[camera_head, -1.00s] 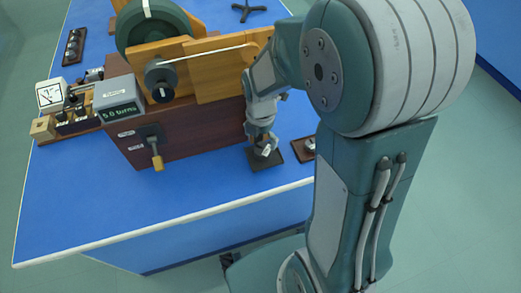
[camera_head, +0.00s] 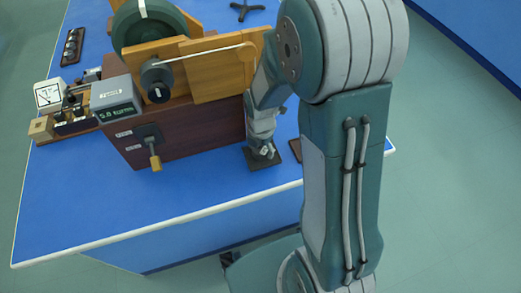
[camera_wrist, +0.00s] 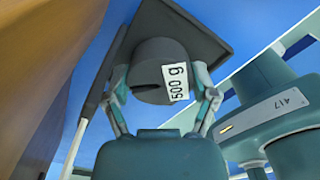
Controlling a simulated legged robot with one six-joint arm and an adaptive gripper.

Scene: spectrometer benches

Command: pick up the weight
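The weight (camera_wrist: 150,70) is a dark grey slotted cylinder with a white "500 g" label, seen in the wrist view. It sits on a dark square pad (camera_wrist: 205,38). My gripper (camera_wrist: 162,82) has one finger on each side of the weight, very close to it. The fingers look open around it; firm contact on both sides does not show. In the head view my gripper (camera_head: 263,151) is low over the dark pad (camera_head: 270,164) at the front of the blue bench, and it mostly hides the weight.
A dark red-brown wooden apparatus (camera_head: 190,130) with a crank handle (camera_head: 155,160) stands close to the left of my gripper. A counter box (camera_head: 115,98) and a small meter (camera_head: 49,94) are farther left. The bench (camera_head: 90,205) is clear at the front left.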

